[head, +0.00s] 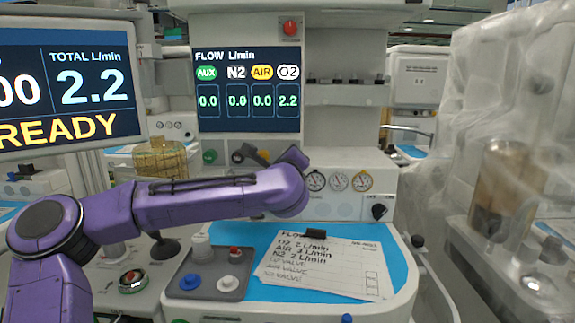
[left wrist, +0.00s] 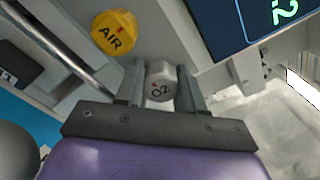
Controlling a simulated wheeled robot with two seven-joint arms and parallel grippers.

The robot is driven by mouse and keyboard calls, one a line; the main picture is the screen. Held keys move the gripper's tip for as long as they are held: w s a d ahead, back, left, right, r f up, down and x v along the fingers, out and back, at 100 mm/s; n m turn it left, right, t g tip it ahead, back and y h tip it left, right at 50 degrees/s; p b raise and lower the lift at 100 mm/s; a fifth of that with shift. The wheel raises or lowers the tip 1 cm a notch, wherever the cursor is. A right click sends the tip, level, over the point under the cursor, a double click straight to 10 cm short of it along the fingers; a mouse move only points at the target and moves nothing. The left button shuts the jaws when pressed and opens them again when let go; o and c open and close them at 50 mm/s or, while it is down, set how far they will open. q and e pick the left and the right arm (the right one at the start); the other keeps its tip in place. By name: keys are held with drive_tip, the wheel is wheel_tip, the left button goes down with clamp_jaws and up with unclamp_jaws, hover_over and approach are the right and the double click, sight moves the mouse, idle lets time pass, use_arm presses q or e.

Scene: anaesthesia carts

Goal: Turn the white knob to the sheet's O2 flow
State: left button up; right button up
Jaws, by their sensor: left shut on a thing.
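The white O2 knob (left wrist: 160,84) shows in the left wrist view between the two fingers of my left gripper (left wrist: 160,75), which is shut on it. In the head view my purple left arm hides the knob. The flow display (head: 247,88) reads O2 2.2, with AUX, N2 and AIR at 0.0. The paper sheet (head: 335,266) lists O2 2 L/min, AIR 3 L/min and N2 2 L/min. My right gripper is not in view.
The yellow AIR knob (left wrist: 114,33) is beside the O2 knob. A green knob (head: 209,156) is further left on the panel. A monitor (head: 68,85) reads total 2.2 L/min and READY. Gauges (head: 339,181) are right of my wrist.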

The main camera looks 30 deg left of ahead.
use_arm(q)
drive_tip(key=shift+f, duration=0.1)
drive_tip(key=o, duration=0.8)
drive_tip(key=shift+s, duration=0.1)
drive_tip(key=b+v, duration=0.1)
drive_tip(key=v, duration=0.9)
drive_tip(key=shift+s+d+b, duration=0.15)
drive_tip(key=shift+s+b, duration=0.1)
drive_tip(key=shift+b, duration=0.15)
